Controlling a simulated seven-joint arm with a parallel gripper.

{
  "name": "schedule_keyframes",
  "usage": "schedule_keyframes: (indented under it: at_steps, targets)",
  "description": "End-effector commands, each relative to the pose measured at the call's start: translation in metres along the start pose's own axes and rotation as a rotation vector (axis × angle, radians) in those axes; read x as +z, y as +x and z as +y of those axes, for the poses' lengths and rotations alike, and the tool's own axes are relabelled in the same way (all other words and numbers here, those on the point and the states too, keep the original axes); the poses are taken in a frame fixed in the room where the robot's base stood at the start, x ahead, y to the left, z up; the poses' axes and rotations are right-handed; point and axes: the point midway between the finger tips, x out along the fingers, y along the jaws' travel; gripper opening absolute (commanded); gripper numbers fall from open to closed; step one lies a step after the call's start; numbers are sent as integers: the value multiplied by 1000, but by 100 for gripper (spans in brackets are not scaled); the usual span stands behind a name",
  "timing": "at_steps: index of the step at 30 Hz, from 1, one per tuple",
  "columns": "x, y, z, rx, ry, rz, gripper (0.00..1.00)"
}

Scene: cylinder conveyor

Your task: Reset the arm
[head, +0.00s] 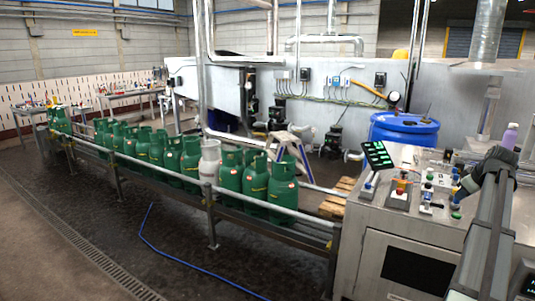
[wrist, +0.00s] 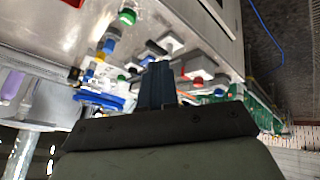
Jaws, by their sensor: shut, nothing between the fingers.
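My arm (head: 488,235) reaches up from the lower right of the head view, over the right part of a metal control console (head: 400,215). My gripper (head: 462,192) is at its end, low beside the console's buttons. In the wrist view my gripper's (wrist: 158,72) dark fingers are together with nothing between them. They point toward the console top, with buttons around them. I cannot tell whether the fingertips touch the panel.
A tilted dark screen with green marks (head: 377,155) and an emergency-stop box (head: 400,193) stand on the console. A purple bottle (head: 510,137) stands behind my arm. Green gas cylinders (head: 282,190) and one pale cylinder (head: 210,162) line the conveyor (head: 245,208) at left. A blue drum (head: 404,130) stands behind.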

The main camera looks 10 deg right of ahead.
Motion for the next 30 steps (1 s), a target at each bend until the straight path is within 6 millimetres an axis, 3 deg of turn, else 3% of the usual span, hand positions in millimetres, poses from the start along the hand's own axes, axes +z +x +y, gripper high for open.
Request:
schedule_keyframes:
  at_steps: [7, 13, 22, 30]
  targets:
    - [12, -3, 2, 74, 379, -15, 0]
    - [36, -2, -14, 133, 614, -24, 0]
    - [100, 63, -67, 150, 853, -109, 0]
    - [140, 139, -149, 114, 931, -217, 0]
